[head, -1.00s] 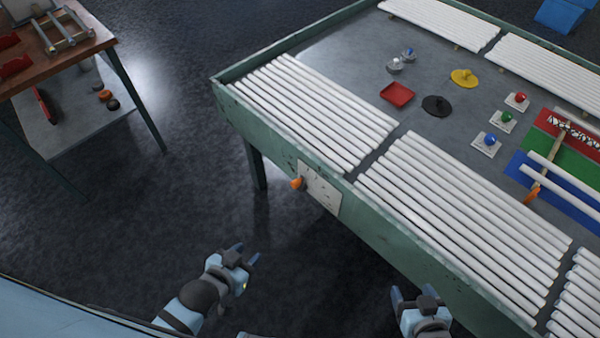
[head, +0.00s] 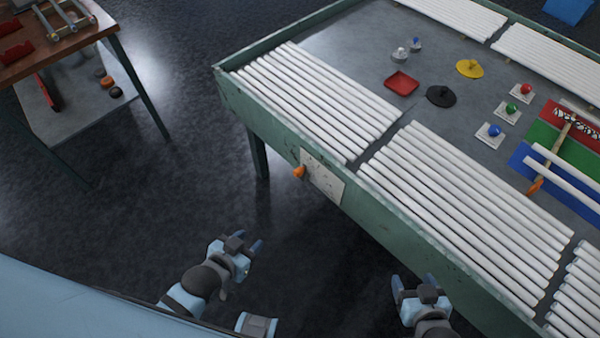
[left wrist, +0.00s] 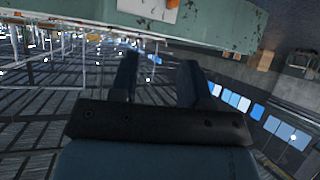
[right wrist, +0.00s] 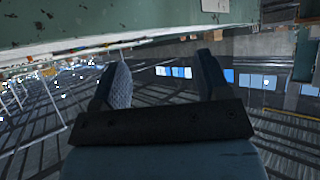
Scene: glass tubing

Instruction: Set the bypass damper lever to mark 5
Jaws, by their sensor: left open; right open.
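The damper lever is an orange knob (head: 299,172) at the left edge of a pale marked plate (head: 324,182) on the green table's front side. In the left wrist view the plate (left wrist: 146,9) and a bit of the orange knob (left wrist: 173,4) show at the top edge. The marks are too small to read. My left gripper (head: 257,247) is open and empty, below and left of the plate, apart from it. My right gripper (head: 414,283) is open and empty, near the table's front side, to the right of the plate. It touches nothing that I can see.
The green table (head: 240,103) carries several bundles of white tubes, a red tray (head: 401,83) and coloured knobs. A wooden bench (head: 60,50) with a lower shelf stands at the left. The dark floor between bench and table is clear.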

